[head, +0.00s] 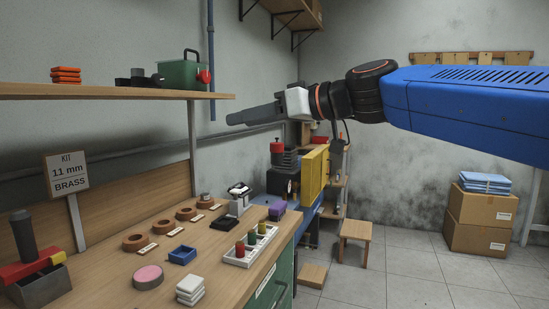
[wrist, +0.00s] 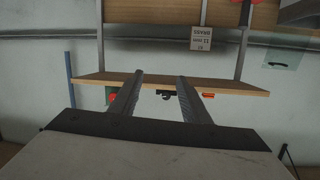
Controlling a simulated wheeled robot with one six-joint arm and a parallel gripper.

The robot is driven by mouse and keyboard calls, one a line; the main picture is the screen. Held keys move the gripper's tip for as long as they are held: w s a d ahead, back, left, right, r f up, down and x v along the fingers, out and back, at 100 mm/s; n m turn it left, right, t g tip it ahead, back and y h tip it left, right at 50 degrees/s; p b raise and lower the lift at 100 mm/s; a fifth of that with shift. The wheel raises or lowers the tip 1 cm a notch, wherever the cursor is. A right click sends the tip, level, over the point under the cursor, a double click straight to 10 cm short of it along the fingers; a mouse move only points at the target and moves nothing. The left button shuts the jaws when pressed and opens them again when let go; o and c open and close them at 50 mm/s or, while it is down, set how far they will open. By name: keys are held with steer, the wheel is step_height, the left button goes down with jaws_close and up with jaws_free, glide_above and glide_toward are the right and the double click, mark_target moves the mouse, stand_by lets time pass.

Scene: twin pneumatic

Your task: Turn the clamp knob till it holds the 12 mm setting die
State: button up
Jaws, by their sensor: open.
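My gripper (head: 234,116) is raised above the bench, pointing left, in front of the shelf edge. In the wrist view its two fingers (wrist: 160,78) are apart with nothing between them. A dark machine (head: 284,164) with a red cap (head: 277,146) stands beyond the bench end, beside a yellow panel (head: 314,173); I cannot tell whether the cap is the clamp knob. Several brown rings (head: 136,242) with small labels lie on the bench, but no 12 mm setting die can be made out. A sign (head: 66,172) reads "KIT 11 mm BRASS".
The wooden bench (head: 110,275) also holds a white rack (head: 240,258) with coloured pegs, a blue tray (head: 182,255), a pink disc (head: 148,277) and white blocks (head: 190,289). A shelf (head: 120,92) with a green box (head: 182,75) overhangs it. A stool (head: 355,231) stands on the floor.

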steer(key=s+d+f+m+h, duration=0.1)
steer(key=d+f+h, duration=0.1)
steer(key=d+f, duration=0.3)
step_height(320, 180, down, 3)
steer(key=shift+s+r+m, duration=0.1)
steer(key=shift+s+m, duration=0.3)
